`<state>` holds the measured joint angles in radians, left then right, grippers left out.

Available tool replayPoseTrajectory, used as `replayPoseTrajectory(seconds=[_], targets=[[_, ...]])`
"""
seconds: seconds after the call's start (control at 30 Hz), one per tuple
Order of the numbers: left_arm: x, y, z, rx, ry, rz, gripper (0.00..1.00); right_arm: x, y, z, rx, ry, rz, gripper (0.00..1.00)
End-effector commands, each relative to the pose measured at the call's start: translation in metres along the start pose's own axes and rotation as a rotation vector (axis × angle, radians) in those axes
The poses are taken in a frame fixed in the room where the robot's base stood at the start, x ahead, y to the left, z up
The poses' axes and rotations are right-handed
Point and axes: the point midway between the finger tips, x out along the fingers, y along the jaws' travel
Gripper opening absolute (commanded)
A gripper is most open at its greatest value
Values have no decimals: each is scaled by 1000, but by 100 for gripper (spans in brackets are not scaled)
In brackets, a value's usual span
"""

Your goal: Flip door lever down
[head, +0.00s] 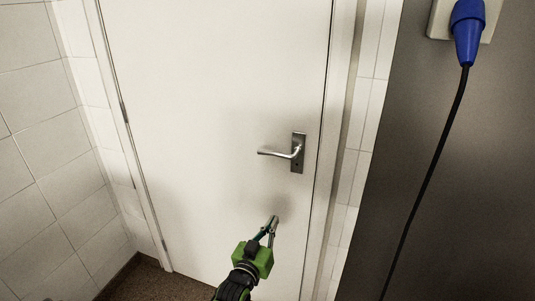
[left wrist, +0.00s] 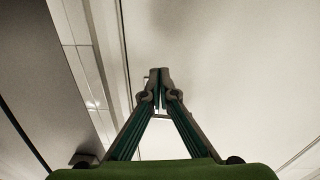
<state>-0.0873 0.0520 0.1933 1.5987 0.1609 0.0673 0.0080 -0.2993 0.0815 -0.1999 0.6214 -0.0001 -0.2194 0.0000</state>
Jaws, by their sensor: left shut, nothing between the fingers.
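The silver door lever (head: 282,153) sticks out to the left, roughly level, from a dark plate (head: 297,165) near the right edge of the white door (head: 215,95). The door looks closed. My left gripper (head: 273,221) is in front of the door, below the lever and apart from it in the head view. Its fingertips are together with nothing between them. In the left wrist view, the shut left gripper (left wrist: 160,78) points up at the pale door (left wrist: 225,60). The lever is not clearly seen there; the fingertips cover the middle. My right gripper is not in view.
A white tiled wall (head: 35,130) stands left of the door. Right of the frame is a dark grey panel (head: 445,200) with a blue plug (head: 467,30) and a hanging black cable (head: 429,180). Brown floor (head: 145,282) shows at the lower left.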

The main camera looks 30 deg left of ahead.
Motion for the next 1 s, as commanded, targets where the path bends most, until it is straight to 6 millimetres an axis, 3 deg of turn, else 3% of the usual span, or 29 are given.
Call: replayPoseTrajectory(seconds=[0.03,0.1,0.2,0.3,0.4,0.77,1.0], targets=[[6,-6,-51,-13,101,-13,0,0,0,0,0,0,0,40],[6,-14,-105,-26,210,-28,0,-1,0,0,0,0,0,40],[1,-22,-159,-36,319,-41,0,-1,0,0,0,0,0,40],[-4,-26,-187,-42,379,-49,0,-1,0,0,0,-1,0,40],[-6,-27,-196,-43,398,-50,0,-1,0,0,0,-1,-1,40],[-3,-27,-198,-42,397,-50,0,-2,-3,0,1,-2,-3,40],[30,-29,-213,-42,396,-49,0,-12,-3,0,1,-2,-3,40]])
